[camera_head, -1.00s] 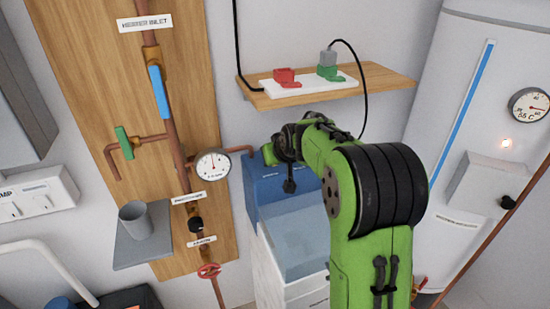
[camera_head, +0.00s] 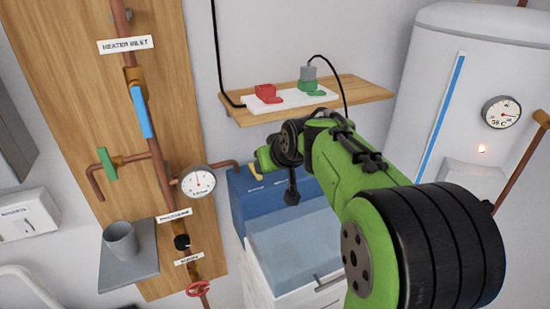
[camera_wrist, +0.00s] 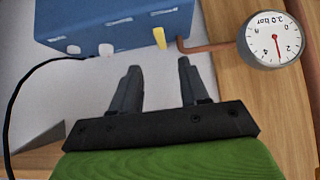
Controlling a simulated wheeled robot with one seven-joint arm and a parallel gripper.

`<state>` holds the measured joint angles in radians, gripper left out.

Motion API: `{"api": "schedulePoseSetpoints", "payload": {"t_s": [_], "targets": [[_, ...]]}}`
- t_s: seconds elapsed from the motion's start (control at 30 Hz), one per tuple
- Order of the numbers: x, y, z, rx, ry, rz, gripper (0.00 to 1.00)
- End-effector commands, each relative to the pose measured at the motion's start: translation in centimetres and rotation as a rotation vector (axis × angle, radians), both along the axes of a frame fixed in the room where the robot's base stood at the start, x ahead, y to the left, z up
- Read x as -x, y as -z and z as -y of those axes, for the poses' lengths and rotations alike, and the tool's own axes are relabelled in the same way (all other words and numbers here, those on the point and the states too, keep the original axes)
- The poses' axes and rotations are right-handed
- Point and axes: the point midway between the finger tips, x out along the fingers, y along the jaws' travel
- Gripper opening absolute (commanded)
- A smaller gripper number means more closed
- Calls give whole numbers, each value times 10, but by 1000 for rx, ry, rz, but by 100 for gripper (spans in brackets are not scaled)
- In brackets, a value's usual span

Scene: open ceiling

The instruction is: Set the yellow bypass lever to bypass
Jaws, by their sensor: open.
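The yellow bypass lever (camera_wrist: 160,38) is a short yellow bar on the face of the blue box (camera_wrist: 120,25), near its pipe end, in the wrist view. It also shows in the head view (camera_head: 256,172), on the blue box (camera_head: 262,205) just left of my wrist. My gripper (camera_wrist: 158,68) is open and empty. Its two dark fingers point toward the box, with the lever beyond the gap between the tips and apart from them. In the head view my arm covers part of the box, and the fingers cannot be clearly made out.
A copper pipe (camera_wrist: 208,46) runs from beside the lever to a round gauge (camera_wrist: 271,40). A shelf (camera_head: 350,95) with red and green plugs hangs above the box. A clear-walled tank (camera_head: 295,250) stands below it. A cup (camera_head: 121,240) stands on a bracket at left.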

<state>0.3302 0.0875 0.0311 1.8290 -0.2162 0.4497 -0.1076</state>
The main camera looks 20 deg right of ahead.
Motion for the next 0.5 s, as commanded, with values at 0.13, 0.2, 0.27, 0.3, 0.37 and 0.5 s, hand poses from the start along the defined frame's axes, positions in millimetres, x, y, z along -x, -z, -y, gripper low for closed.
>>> {"api": "schedulePoseSetpoints", "payload": {"t_s": [0.13,0.2,0.27,0.3,0.37,0.5], "targets": [[23,-24,0,0,1,2,45],[29,-30,0,0,1,0,45],[32,-32,0,-1,2,0,45],[33,-33,0,-1,1,-1,45],[34,-33,-1,-1,1,-2,45],[33,-33,-1,-1,1,-2,45]]}}
